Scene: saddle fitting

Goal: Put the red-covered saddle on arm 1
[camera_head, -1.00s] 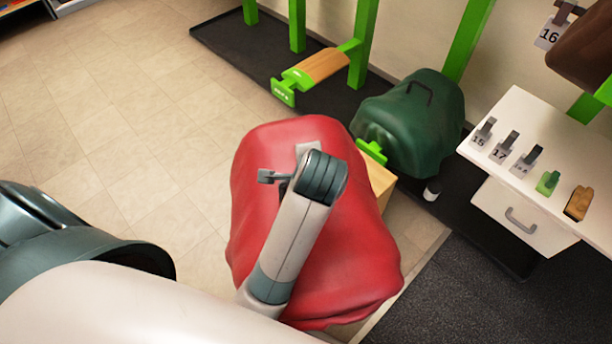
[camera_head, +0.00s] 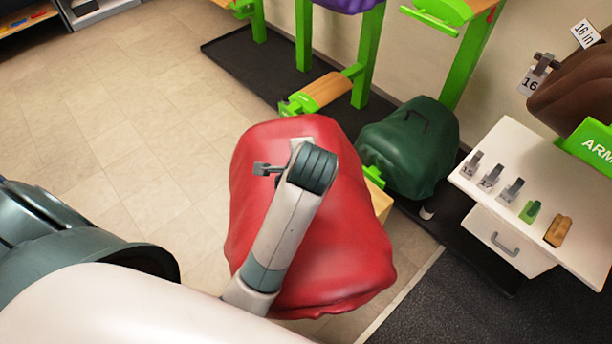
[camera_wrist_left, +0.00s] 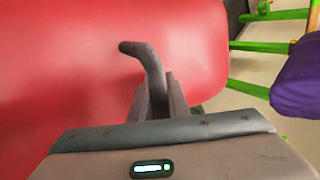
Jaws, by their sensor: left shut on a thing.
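The red-covered saddle (camera_head: 345,225) hangs in front of me in the head view, its cover draped loosely. In the left wrist view the red cover (camera_wrist_left: 70,80) fills the left and middle. My left gripper (camera_wrist_left: 158,98) is shut on the dark curved handle (camera_wrist_left: 148,60) on top of the saddle. In the head view my left arm's wrist hides most of this grip. A short green arm with a wooden top (camera_head: 325,92) stands beyond the saddle; its label is not readable. My right gripper is out of view.
A green-covered saddle (camera_head: 410,150) sits just beyond the red one, close to it. A white table (camera_head: 520,160) with tags and small blocks stands at right. A brown saddle (camera_head: 575,90) and a green sign (camera_head: 592,148) are further right. Floor at left is clear.

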